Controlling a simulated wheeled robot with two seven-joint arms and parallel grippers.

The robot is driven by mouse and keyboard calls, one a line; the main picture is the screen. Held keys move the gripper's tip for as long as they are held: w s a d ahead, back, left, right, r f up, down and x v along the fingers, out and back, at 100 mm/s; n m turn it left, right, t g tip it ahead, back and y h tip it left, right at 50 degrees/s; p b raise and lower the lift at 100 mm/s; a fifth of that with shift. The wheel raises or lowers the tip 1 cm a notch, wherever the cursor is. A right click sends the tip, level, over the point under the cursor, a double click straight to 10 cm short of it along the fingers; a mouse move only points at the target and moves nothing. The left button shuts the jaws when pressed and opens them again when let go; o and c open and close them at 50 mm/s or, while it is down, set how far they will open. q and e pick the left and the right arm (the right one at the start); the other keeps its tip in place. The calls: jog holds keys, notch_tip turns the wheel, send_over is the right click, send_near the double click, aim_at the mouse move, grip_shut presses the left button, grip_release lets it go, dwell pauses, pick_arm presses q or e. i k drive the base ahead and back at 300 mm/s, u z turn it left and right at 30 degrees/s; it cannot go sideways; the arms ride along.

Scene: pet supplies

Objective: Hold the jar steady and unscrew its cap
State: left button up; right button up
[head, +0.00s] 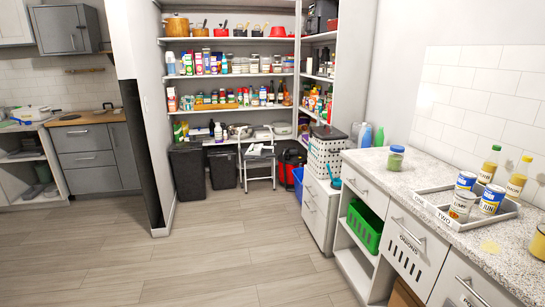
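The cap sits on top of the jar. Neither of my grippers is in view.
A grey tray (447,222) labelled ONE and TWO holds cans (461,206) and bottles (517,178), nearer than the jar. A yellow container (538,242) stands at the right edge. The floor (230,262) before the counter is clear. Pantry shelves (235,75) stand behind.

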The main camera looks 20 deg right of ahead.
aim_at(394, 161)
jog(key=z, duration=0.3)
jog(key=i, duration=1.95)
jog(key=z, duration=1.6)
jog(key=i, duration=1.35)
jog(key=z, duration=0.8)
